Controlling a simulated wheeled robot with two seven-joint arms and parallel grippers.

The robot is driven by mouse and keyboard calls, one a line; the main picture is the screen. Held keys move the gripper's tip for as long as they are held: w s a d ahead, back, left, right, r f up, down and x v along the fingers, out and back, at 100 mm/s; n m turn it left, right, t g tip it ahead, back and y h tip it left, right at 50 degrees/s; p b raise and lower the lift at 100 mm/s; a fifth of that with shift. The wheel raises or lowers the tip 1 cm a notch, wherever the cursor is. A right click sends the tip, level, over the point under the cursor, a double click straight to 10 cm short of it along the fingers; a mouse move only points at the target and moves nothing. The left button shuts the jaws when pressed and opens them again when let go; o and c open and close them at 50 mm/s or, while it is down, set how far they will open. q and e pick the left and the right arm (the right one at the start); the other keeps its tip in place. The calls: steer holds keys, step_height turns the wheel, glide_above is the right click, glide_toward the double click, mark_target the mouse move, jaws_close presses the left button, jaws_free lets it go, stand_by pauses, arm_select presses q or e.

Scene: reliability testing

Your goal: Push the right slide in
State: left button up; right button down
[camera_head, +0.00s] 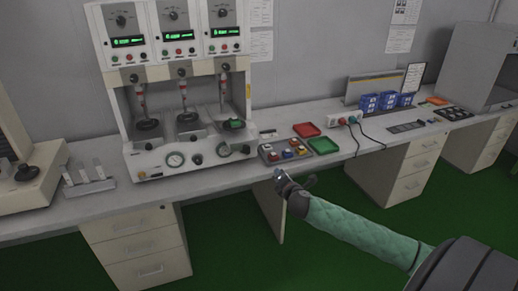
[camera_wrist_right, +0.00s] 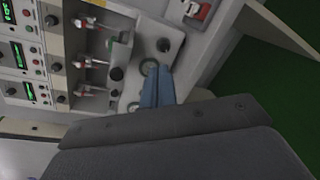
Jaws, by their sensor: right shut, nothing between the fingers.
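The testing machine (camera_head: 175,165) stands on the bench with three stations side by side. The right slide (camera_head: 229,127) is a grey plate at the base of the right station, with a dark round part and a green patch on it. In the wrist view the machine appears turned on its side, and the right slide (camera_wrist_right: 120,50) lies up and left of my fingers. My right gripper (camera_head: 280,174) is at the bench's front edge, right of the machine and apart from the slide. Its bluish fingers (camera_wrist_right: 158,85) are together and empty. My left gripper is out of view.
A control box (camera_head: 285,149) with coloured buttons sits right of the machine, with a red tray (camera_head: 306,130) and a green tray (camera_head: 323,145) near it. A white power strip (camera_head: 350,120) with cables lies farther right. A grey stand (camera_head: 90,180) is on the left.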

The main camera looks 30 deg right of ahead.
steer(key=a+r+n+t, duration=0.2)
steer(key=a+r+n, duration=0.25)
steer(key=n, duration=0.25)
steer(key=n+p, duration=0.5)
glide_toward(256, 143)
steer(key=x, duration=0.6)
steer(key=shift+d+r, duration=0.1)
steer(key=shift+r, duration=0.05)
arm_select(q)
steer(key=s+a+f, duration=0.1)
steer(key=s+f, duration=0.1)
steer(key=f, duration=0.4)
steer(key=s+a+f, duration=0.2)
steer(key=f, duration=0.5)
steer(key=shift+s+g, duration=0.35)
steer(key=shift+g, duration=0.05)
arm_select(e)
steer(key=shift+w+d, duration=0.15)
steer(key=shift+w, duration=0.3)
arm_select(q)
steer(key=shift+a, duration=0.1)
